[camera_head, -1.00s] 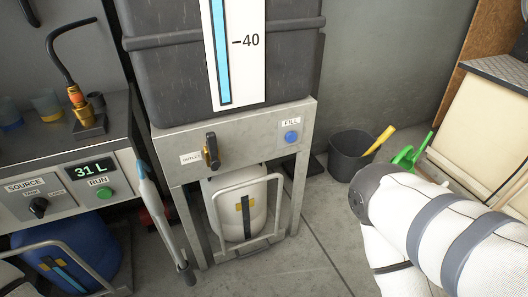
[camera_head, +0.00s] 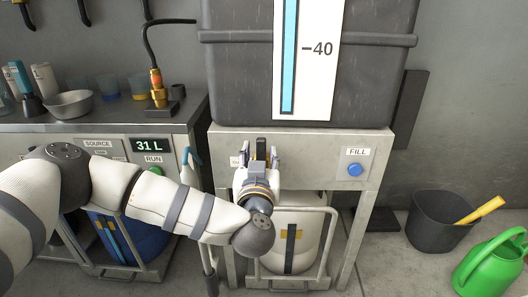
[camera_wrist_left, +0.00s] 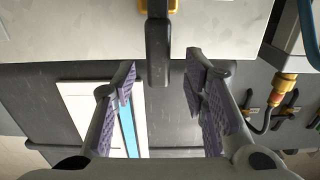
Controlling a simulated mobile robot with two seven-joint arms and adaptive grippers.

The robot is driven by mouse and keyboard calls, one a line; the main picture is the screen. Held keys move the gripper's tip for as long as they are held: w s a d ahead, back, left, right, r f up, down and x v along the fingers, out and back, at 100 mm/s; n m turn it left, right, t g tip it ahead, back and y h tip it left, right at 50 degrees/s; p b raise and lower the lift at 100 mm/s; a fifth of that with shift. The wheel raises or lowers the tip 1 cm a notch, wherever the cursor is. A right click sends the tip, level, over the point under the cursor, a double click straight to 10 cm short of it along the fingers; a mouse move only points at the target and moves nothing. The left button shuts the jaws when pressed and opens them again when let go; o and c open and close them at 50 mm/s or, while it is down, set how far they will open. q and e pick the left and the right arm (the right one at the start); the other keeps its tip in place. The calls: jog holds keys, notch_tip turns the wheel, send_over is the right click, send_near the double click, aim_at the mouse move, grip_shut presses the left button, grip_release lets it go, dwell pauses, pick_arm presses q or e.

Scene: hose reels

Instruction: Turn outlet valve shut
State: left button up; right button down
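The outlet valve's dark handle (camera_head: 261,146) is on the grey metal front panel below the tank, beside a partly hidden label. In the left wrist view the black handle (camera_wrist_left: 158,52) hangs from a brass-coloured fitting, and its end appears between my two fingers. My left gripper (camera_head: 260,157) is at the valve, fingers pointing at the panel. It also shows in the left wrist view (camera_wrist_left: 160,80), open, with a visible gap on each side of the handle. In the head view my gripper hides the valve body. My right gripper is out of view.
A blue FILL button (camera_head: 355,169) is on the same panel. A white container (camera_head: 313,228) stands below it, behind a metal frame. A dark bucket (camera_head: 432,228) and a green watering can (camera_head: 492,266) stand on the floor at right.

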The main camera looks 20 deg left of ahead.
aim_at(260, 149)
pick_arm(q)
jog(key=x, duration=0.3)
jog(key=shift+w+b, duration=0.25)
jog(key=shift+b, duration=0.05)
grip_shut()
jog(key=shift+a, duration=0.1)
